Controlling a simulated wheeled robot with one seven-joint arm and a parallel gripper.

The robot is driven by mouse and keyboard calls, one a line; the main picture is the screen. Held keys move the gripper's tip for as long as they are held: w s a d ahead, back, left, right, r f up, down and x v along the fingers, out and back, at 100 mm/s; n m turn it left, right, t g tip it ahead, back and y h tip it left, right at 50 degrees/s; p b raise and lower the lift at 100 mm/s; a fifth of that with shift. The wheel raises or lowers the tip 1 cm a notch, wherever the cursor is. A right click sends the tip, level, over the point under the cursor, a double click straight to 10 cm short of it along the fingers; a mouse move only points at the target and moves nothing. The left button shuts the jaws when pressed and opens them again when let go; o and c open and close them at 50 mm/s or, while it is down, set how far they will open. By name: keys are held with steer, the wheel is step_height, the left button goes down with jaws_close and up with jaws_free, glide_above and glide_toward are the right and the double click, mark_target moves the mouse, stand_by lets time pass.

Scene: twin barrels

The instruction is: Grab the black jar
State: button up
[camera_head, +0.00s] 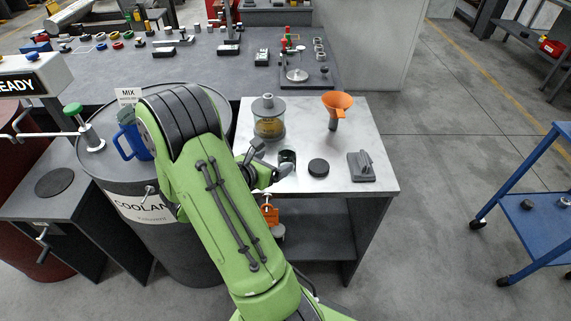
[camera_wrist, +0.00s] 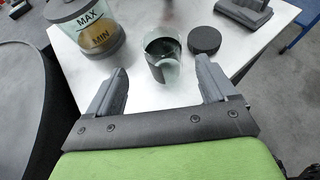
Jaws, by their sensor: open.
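A small dark jar (camera_head: 287,160) with a dark rim stands upright on the metal table (camera_head: 366,118), partly hidden by my gripper in the head view. In the wrist view the jar (camera_wrist: 163,62) looks like dark glass, is open at the top and lies ahead between my fingers. A black round lid or disc (camera_head: 318,167) lies flat on the table to its right. My gripper (camera_head: 270,163) is open and empty, with its fingertips (camera_wrist: 160,82) close to the jar on either side in the picture. I cannot tell whether they touch it.
A clear container with MAX and MIN marks (camera_head: 268,118) stands behind and left of the jar. An orange funnel (camera_head: 338,101) and a grey block with a handle (camera_head: 361,167) stand to the right. A coolant barrel (camera_head: 165,236) is left of the table.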

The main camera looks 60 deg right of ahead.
mark_target(291, 154)
steer(key=x, duration=0.4)
steer(key=b+x, duration=0.1)
steer(key=x, duration=0.4)
steer(key=shift+s+d+f, duration=0.1)
steer(key=shift+s+d, duration=0.1)
steer(key=shift+s, duration=0.05)
steer(key=shift+a, duration=0.1)
